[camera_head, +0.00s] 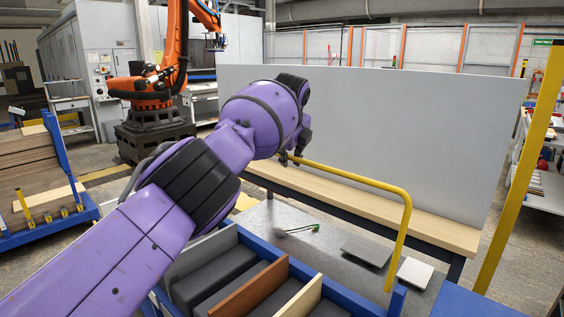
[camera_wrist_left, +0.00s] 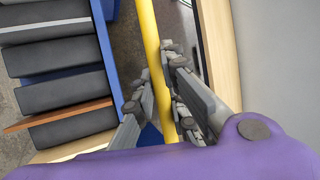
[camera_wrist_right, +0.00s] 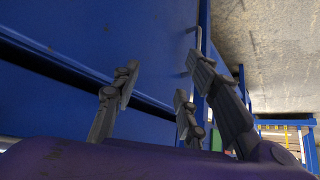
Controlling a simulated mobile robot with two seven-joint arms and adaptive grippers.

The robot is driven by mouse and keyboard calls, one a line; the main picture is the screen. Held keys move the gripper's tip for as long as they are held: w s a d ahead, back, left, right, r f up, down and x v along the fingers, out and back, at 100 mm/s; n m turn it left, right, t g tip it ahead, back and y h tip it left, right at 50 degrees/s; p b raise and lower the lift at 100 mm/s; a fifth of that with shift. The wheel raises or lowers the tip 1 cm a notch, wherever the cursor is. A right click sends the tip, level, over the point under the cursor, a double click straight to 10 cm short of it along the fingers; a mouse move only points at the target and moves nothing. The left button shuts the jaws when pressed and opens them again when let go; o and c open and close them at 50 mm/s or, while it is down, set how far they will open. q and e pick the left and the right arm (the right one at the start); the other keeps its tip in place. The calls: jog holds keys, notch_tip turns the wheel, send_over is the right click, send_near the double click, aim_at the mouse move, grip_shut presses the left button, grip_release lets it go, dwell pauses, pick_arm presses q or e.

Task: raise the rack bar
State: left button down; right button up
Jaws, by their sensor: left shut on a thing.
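The yellow rack bar (camera_head: 350,180) runs along the top of the blue rack's far side and bends down at its right end to the rack's corner. My left gripper (camera_head: 291,158) is at the bar's far left part, with the arm hiding what lies beyond. In the left wrist view the bar (camera_wrist_left: 150,38) passes between the fingers of my left gripper (camera_wrist_left: 161,80), which are shut on it. My right gripper (camera_wrist_right: 158,88) shows only in its wrist view; its fingers are apart with nothing between them, in front of a blue panel (camera_wrist_right: 90,50).
The blue rack (camera_head: 345,289) holds dark, brown and pale boards. A wooden bench (camera_head: 440,228) with a large grey panel (camera_head: 400,130) stands just beyond the bar. A yellow post (camera_head: 520,170) rises at the right. Grey plates and a green-tipped tool lie on a grey surface below the bar.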

dwell(0.4)
pick_arm(q)
jog(key=c, duration=1.8)
grip_release()
jog(key=shift+w+d, duration=0.1)
jog(key=shift+o, duration=0.2)
jog(key=shift+r, duration=0.1)
jog(key=v, duration=1.2)
